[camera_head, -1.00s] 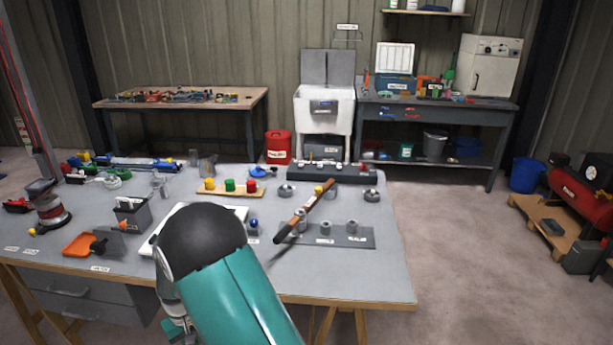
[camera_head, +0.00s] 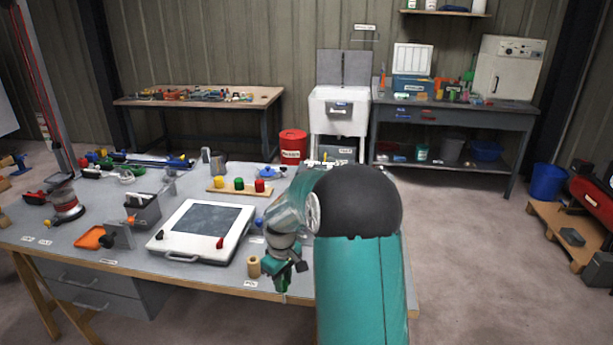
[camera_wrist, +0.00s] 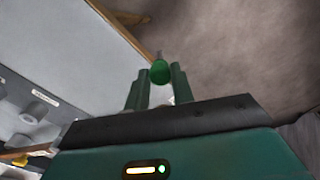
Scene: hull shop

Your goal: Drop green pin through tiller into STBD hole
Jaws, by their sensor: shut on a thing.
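My gripper (camera_head: 284,264) is at the front edge of the bench, pointing down. In the wrist view, its fingers (camera_wrist: 158,88) are shut on the green pin (camera_wrist: 160,72), whose rounded green end shows between the tips. Green also shows below the gripper in the head view, at the bench's front edge. The tiller and the plate with posts are hidden behind my arm in the head view. In the wrist view, grey posts (camera_wrist: 38,108) with a label show at left. A wooden bar with a yellow knob (camera_wrist: 20,161), possibly the tiller, is below them.
A wooden rack (camera_head: 228,189) with yellow, green and red knobs stands at the back of the bench. A white framed panel (camera_head: 170,247) lies left of my gripper. A tan cylinder (camera_head: 254,267) stands close beside it. Bare floor (camera_wrist: 235,40) lies beyond the bench edge.

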